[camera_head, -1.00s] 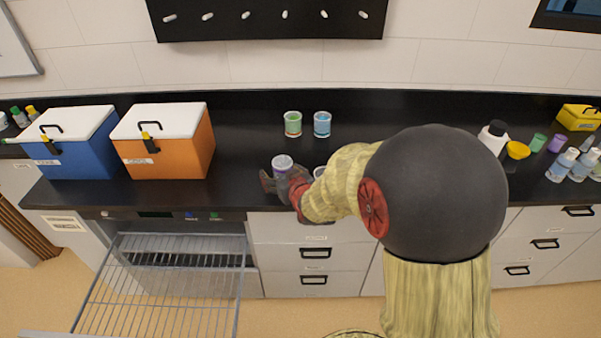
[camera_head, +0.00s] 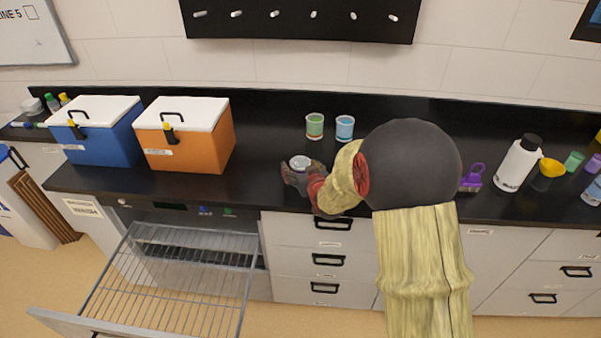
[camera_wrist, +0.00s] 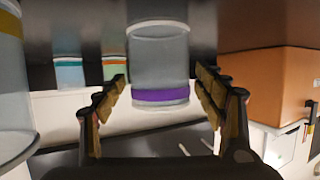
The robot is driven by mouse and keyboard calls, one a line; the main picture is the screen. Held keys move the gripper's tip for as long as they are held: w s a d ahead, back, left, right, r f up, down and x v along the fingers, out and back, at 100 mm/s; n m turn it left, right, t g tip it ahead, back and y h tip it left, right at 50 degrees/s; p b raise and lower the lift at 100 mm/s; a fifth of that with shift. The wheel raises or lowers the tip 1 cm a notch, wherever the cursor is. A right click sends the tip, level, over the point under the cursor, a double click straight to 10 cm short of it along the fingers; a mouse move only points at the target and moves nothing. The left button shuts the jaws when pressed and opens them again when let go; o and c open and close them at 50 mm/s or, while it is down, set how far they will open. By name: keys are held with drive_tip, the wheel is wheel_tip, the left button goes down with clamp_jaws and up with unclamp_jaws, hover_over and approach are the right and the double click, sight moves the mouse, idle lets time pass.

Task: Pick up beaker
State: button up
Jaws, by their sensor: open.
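A clear beaker with a purple band (camera_wrist: 160,95) stands on the counter, between the fingers of my gripper (camera_wrist: 160,78) in the wrist view, where it appears upside down. The fingers are spread on either side of it; gaps show beside the glass. In the head view the beaker's rim (camera_head: 299,161) shows at my gripper (camera_head: 303,179), near the counter's front edge. A second clear beaker with a yellow band (camera_wrist: 12,90) is close beside at the left of the wrist view; my arm hides it in the head view.
Green (camera_head: 315,126) and blue (camera_head: 344,128) banded beakers stand behind on the black counter (camera_head: 262,140). Orange (camera_head: 205,150) and blue (camera_head: 105,145) coolers stand left. A white bottle (camera_head: 517,163) and purple item (camera_head: 473,178) are right. A wire rack (camera_head: 175,280) extends below the counter.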

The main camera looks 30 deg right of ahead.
sight(300, 161)
drive_tip(key=c, duration=0.3)
drive_tip(key=c, duration=0.8)
drive_tip(key=shift+c, duration=0.4)
drive_tip(key=shift+r, duration=0.1)
drive_tip(key=shift+r, duration=0.45)
wheel_tip(300, 161, up, 2)
drive_tip(key=shift+r+p, duration=0.2)
drive_tip(key=shift+p, duration=0.4)
drive_tip(key=s+a+r+p, duration=0.4)
drive_tip(key=s+a+r, duration=0.4)
drive_tip(key=s, duration=0.3)
drive_tip(key=shift+s+r, duration=0.35)
drive_tip(key=shift+r, duration=0.45)
